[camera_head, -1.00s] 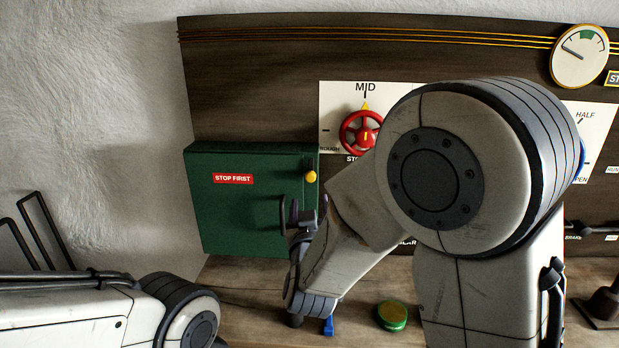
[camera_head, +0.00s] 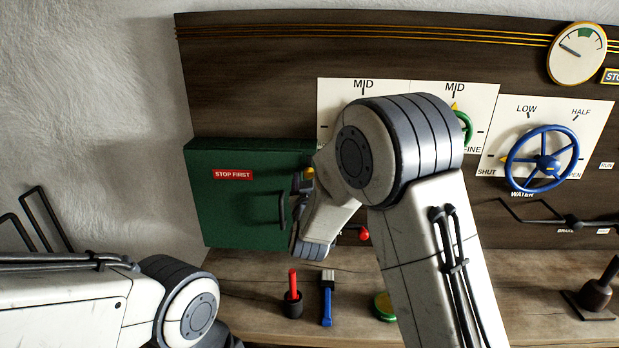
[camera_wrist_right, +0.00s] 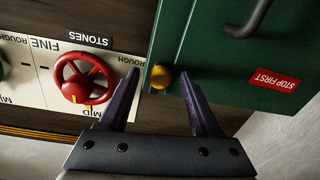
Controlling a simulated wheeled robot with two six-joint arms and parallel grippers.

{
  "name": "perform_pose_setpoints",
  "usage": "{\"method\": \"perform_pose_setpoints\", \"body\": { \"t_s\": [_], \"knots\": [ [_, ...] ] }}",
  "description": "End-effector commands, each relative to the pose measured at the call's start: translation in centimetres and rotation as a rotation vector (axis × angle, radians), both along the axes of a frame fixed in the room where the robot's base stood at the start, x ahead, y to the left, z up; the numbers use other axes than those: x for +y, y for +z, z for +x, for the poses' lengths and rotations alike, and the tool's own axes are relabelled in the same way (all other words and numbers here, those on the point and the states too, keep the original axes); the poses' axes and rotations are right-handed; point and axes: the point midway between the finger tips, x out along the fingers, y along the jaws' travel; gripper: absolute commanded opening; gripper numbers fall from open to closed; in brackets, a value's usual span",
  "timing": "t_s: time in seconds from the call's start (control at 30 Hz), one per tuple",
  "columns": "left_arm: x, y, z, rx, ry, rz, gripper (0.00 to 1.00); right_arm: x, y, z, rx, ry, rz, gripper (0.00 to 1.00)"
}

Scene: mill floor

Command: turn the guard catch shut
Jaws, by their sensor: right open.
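The green guard box (camera_head: 240,218) with a red "STOP FIRST" label is on the left of the dark panel, its door closed. Its catch has a yellow knob (camera_head: 308,173) at the door's right edge, partly covered by my right gripper (camera_head: 302,182) in the head view. In the right wrist view, the yellow knob (camera_wrist_right: 160,76) shows between the two separated fingertips of my right gripper (camera_wrist_right: 160,80). The fingers flank it; I cannot tell whether they touch it. My left arm shows at lower left, but its gripper is out of view.
A red handwheel (camera_wrist_right: 84,80) sits beside the box. A blue handwheel (camera_head: 541,158) and gauge (camera_head: 577,54) are farther right. A red-handled tool (camera_head: 293,292), a blue brush (camera_head: 327,300) and a green-yellow button (camera_head: 385,306) are on the bench. A dark handle (camera_head: 283,208) projects from the door.

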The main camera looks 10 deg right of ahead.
Motion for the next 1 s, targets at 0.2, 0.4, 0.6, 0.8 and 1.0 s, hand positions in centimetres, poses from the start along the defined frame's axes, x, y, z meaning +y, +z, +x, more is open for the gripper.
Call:
{"method": "perform_pose_setpoints", "body": {
  "t_s": [0.2,0.4,0.6,0.8,1.0],
  "knots": [
    [0.0,-0.02,0.0,0.0,0.0,0.0,0.0,-0.01,0.0,-0.03,0.0,0.0,0.0,0.15],
    [0.0,-0.01,0.0,0.0,0.0,0.0,0.0,-0.01,0.01,-0.04,0.0,0.0,-0.001,0.0],
    [0.0,0.04,0.0,0.0,0.0,0.0,0.0,0.0,0.04,-0.05,0.009,0.0,-0.034,0.0],
    [0.0,0.19,0.0,0.0,0.0,0.0,0.0,-0.01,0.1,-0.06,0.036,0.001,-0.134,0.0],
    [0.0,0.54,0.0,0.0,0.0,0.0,0.0,-0.04,0.21,-0.07,0.079,0.0,-0.296,0.0]
  ]
}}
